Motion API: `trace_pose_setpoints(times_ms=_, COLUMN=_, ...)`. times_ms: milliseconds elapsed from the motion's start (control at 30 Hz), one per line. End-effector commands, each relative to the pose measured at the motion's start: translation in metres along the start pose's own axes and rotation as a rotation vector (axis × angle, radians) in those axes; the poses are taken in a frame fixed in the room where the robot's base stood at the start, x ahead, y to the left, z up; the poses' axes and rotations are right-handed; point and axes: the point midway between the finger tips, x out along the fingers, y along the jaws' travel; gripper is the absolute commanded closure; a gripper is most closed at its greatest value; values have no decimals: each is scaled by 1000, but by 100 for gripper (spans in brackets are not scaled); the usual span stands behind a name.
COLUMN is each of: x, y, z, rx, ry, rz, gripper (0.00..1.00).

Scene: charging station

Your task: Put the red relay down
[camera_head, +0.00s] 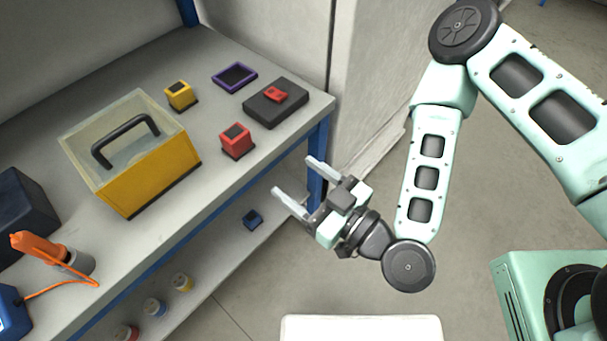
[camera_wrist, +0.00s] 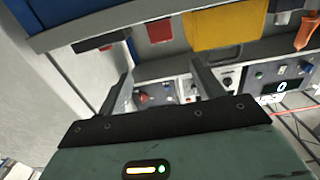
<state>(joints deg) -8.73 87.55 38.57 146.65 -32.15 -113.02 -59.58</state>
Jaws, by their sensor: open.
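The red relay (camera_head: 236,141), a small red block with a dark top, stands upright on the grey bench top near its front edge. In the wrist view a red block (camera_wrist: 160,31) shows at the bench edge, beyond my fingers. My gripper (camera_head: 293,176) is open and empty, off the bench's front right corner. It is clear of the red relay, to its lower right in the head view. In the wrist view my gripper (camera_wrist: 160,74) has its two fingers wide apart with nothing between them.
A yellow case (camera_head: 152,181) with a black handle stands left of the relay. A yellow block (camera_head: 180,95), a purple-rimmed tray (camera_head: 234,77) and a dark block (camera_head: 262,112) with a red piece on top are behind. A lower shelf holds a blue block (camera_head: 253,219).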

Motion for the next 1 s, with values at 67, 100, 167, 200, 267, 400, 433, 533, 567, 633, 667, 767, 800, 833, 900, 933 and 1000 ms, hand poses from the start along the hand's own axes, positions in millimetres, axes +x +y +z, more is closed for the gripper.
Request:
trace_pose_setpoints(times_ms=67, x=-1, y=0, z=-1, rx=2, ry=1, rz=2, gripper=33)
trace_pose_setpoints(times_ms=100, x=-2, y=0, z=-1, rx=2, ry=2, rz=2, gripper=33)
trace_pose_setpoints(times_ms=167, x=-2, y=0, z=-1, rx=1, ry=3, rz=2, gripper=33)
trace_pose_setpoints(times_ms=200, x=-2, y=0, z=-1, rx=1, ry=3, rz=2, gripper=33)
trace_pose_setpoints(times_ms=267, x=-1, y=0, z=-1, rx=0, ry=3, rz=-1, gripper=33)
trace_pose_setpoints(times_ms=400, x=5, y=-7, z=-2, rx=-24, ry=-21, rz=-70, gripper=33)
trace_pose_setpoints(times_ms=433, x=8, y=-10, z=-2, rx=-34, ry=-35, rz=-100, gripper=33)
trace_pose_setpoints(times_ms=533, x=16, y=-21, z=0, rx=-78, ry=-112, rz=-225, gripper=33)
trace_pose_setpoints(times_ms=567, x=18, y=-23, z=1, rx=-93, ry=-146, rz=-263, gripper=33)
trace_pose_setpoints(times_ms=633, x=20, y=-26, z=5, rx=-127, ry=-237, rz=-341, gripper=33)
trace_pose_setpoints(times_ms=667, x=20, y=-27, z=7, rx=-139, ry=-281, rz=-369, gripper=33)
trace_pose_setpoints(times_ms=767, x=18, y=-21, z=12, rx=-177, ry=-435, rz=-431, gripper=33)
trace_pose_setpoints(times_ms=800, x=15, y=-17, z=12, rx=-189, ry=-500, rz=-444, gripper=33)
trace_pose_setpoints(times_ms=833, x=13, y=-14, z=12, rx=-196, ry=-550, rz=-449, gripper=33)
trace_pose_setpoints(times_ms=900, x=6, y=-3, z=10, rx=-207, ry=-666, rz=-447, gripper=33)
trace_pose_setpoints(times_ms=933, x=3, y=2, z=8, rx=-209, ry=-716, rz=-439, gripper=33)
trace_pose_setpoints(times_ms=1000, x=-6, y=14, z=1, rx=-208, ry=-829, rz=-412, gripper=33)
